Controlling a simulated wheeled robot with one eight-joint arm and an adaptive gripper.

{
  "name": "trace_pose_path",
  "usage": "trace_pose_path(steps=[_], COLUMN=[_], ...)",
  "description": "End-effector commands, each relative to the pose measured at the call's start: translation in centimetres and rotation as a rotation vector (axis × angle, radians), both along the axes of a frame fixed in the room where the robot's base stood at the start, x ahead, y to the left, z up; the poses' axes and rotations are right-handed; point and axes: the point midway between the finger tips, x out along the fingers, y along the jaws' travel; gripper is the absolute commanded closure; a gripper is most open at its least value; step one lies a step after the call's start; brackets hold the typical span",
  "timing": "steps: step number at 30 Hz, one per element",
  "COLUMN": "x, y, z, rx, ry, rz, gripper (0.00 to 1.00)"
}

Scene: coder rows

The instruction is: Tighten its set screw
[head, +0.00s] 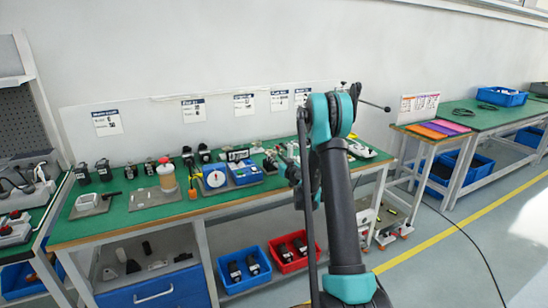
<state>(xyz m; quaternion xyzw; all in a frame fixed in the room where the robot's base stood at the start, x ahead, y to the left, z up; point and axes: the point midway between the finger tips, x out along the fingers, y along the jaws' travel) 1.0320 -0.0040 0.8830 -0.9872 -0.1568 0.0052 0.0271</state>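Several small black cylindrical devices stand in a row along the back of the green workbench (236,199), among them one at the left (82,174), one beside it (104,170) and one near the middle (204,153). They are too small to show any set screw. My arm rises in front of the bench's right part and folds at a teal joint. The far end of my arm is mostly hidden behind its own links, with dark parts showing to their left. I cannot make out my gripper's fingers or anything held in them.
The bench also holds a tan spool (167,178), a blue-and-white round device (215,178) and a blue tray (244,173). Blue (244,270) and red (291,252) bins sit below. Floor beyond the yellow line is mostly clear, with a cable.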

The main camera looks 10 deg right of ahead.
Motion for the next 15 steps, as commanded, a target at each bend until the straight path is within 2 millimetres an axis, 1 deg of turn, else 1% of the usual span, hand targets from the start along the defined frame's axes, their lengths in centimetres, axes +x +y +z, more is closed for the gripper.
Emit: trace_pose_path(steps=[6, 8, 15], x=[0.01, 0.00, 0.00], y=[0.01, 0.02, 0.02], z=[0.00, 0.00, -0.01], rx=[0.000, 0.000, 0.000], ry=[0.000, 0.000, 0.000], rz=[0.000, 0.000, 0.000], gripper=[0.61, 0.67, 0.97])
